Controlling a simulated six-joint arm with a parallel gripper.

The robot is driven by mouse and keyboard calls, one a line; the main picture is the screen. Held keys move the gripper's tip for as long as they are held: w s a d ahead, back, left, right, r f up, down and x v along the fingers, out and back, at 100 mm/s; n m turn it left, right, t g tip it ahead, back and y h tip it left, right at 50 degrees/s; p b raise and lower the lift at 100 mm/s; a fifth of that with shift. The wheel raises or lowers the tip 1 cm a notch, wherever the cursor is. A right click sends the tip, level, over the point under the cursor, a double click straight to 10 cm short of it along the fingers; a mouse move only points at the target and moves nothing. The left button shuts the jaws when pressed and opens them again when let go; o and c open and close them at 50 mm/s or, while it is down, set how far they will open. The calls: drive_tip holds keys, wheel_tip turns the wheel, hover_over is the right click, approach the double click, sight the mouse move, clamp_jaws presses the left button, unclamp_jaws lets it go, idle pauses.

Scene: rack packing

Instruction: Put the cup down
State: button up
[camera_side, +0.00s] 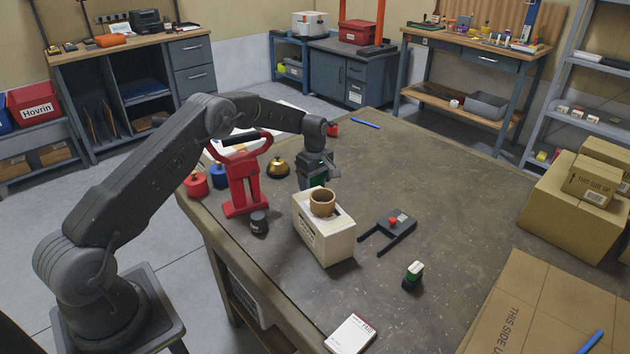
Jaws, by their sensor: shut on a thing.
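The cup (322,204) is a short brown cylinder with an open top, upright at the top of a cream box (327,246). My gripper (318,184) points down right behind the cup's rim, and its fingers are shut on the cup. The exact contact is too small to make out. A bit of green (320,179) shows between the fingers. Whether the cup's base touches the box is hidden.
A red stand (241,182), red and blue pots, a brass bell (278,167) and a dark jar (259,223) lie left of the box.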

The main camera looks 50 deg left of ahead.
drive_tip(key=shift+f, duration=0.1)
drive_tip(key=o, duration=0.9)
wheel_tip(320, 180, up, 12)
drive_tip(key=s+d+r+m+t, duration=0.1)
drive_tip(key=s+d+r+m, duration=0.15)
drive_tip(key=r, duration=0.35)
drive_tip(key=s+d+r+m+t, duration=0.1)
drive_tip(key=s+d+r+m, duration=0.1)
drive_tip(key=s+d+r, duration=0.3)
drive_tip(key=s+d+r+m+t, duration=0.1)
drive_tip(key=s+d+r+m, duration=0.3)
drive_tip(key=s, duration=0.5)
drive_tip(key=s+d+r+m+t, duration=0.1)
drive_tip(key=s+d+r+m, duration=0.35)
drive_tip(key=s, duration=0.55)
drive_tip(key=s+d+f+m+t, duration=0.1)
drive_tip(key=s+f+m, duration=0.3)
drive_tip(key=s, duration=0.7)
drive_tip(key=shift+d+m+t, duration=0.3)
drive_tip(key=shift+d+m, duration=0.2)
drive_tip(key=shift+d, duration=0.2)
